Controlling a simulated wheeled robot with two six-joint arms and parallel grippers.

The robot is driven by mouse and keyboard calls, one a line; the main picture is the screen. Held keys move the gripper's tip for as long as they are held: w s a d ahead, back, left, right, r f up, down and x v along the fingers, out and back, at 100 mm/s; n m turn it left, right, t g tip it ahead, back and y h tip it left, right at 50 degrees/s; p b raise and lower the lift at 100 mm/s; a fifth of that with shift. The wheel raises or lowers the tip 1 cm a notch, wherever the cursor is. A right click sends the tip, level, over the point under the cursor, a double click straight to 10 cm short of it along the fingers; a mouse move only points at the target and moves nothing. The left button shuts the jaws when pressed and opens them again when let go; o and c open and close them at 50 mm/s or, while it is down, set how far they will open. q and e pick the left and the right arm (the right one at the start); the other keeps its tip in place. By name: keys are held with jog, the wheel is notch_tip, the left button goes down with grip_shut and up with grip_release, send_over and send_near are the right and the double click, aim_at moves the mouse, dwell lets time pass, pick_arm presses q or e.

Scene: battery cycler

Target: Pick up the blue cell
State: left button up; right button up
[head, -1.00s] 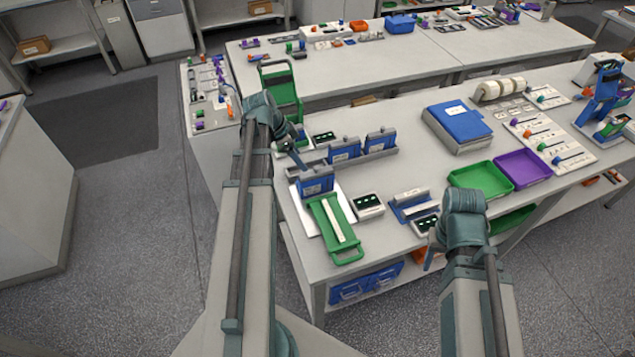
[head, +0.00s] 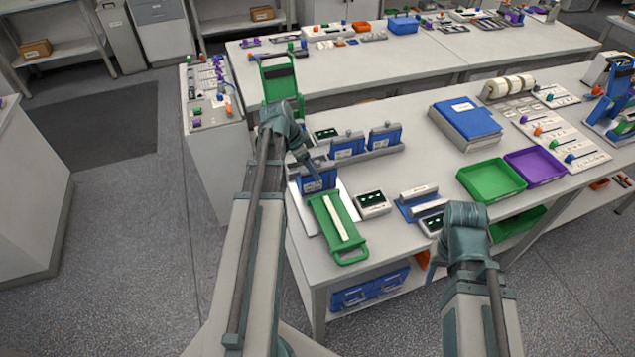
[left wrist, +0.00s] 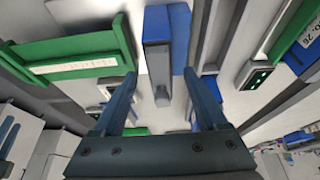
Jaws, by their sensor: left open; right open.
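A blue cell (head: 318,181) stands upright at the far end of a green tray with a handle (head: 338,230), near the table's left edge. Two similar blue cells, one on the left (head: 347,148) and one on the right (head: 384,138), stand in a grey rack behind it. My left gripper (head: 309,166) is open, just above the near blue cell and partly in front of it. In the left wrist view, a blue and grey block (left wrist: 166,45), likely this cell, lies ahead between the open fingers (left wrist: 160,78). My right gripper (head: 434,262) is open and empty at the table's front edge.
A small meter box (head: 373,204) is close to the right of the green tray. A blue fixture (head: 420,203), a blue binder (head: 466,121), and green (head: 490,180) and purple (head: 534,167) trays lie farther right. The table's middle is clear.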

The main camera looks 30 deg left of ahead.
pick_arm(q)
jog(key=b+x, duration=0.3)
jog(key=x, duration=0.1)
jog(key=shift+w+d+f, duration=0.15)
jog(key=shift+w, duration=0.05)
grip_shut()
dwell(1.2)
